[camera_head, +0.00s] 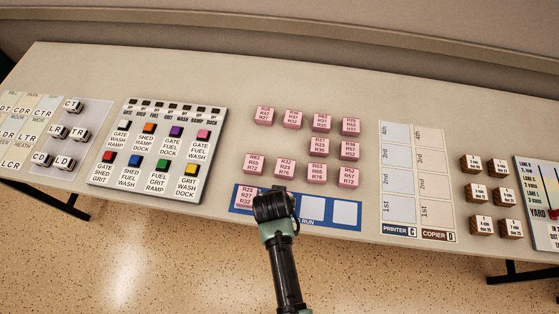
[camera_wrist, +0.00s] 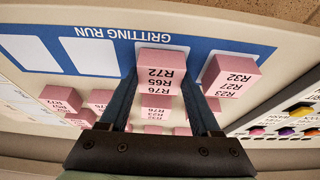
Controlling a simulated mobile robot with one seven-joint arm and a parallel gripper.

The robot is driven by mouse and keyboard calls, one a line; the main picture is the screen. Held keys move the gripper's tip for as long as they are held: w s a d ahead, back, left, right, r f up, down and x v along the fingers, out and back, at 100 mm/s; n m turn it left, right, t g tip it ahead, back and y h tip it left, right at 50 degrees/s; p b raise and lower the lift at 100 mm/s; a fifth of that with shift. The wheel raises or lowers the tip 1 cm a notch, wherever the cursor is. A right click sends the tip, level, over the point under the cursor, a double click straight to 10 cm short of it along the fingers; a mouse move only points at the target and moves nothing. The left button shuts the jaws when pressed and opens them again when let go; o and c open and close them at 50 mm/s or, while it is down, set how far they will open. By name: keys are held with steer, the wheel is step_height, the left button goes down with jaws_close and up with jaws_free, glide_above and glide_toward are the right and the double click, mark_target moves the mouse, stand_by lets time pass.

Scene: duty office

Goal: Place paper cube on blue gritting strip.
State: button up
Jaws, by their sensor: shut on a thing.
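The blue gritting strip (camera_head: 345,229) lies along the table's front edge, with white slots and the words GRITTING RUN; it also shows in the wrist view (camera_wrist: 182,42). A pink paper cube marked R23, R27, R32 (camera_head: 243,196) sits on its left end, and it shows at right in the wrist view (camera_wrist: 230,74). My gripper (camera_head: 273,203) is over the strip just right of that cube. In the wrist view my gripper (camera_wrist: 160,92) is shut on a pink cube marked R72, R65, R76 (camera_wrist: 160,65). It is at the second slot; whether it touches the strip I cannot tell.
Several pink cubes (camera_head: 318,174) stand in rows behind the strip. A button panel (camera_head: 216,150) is to the left. Printer and copier sheets (camera_head: 398,208) lie to the right, with brown blocks (camera_head: 471,164) beyond. The strip's two right slots are empty.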

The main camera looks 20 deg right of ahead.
steer(key=shift+f, duration=0.15)
steer(key=o, duration=1.4)
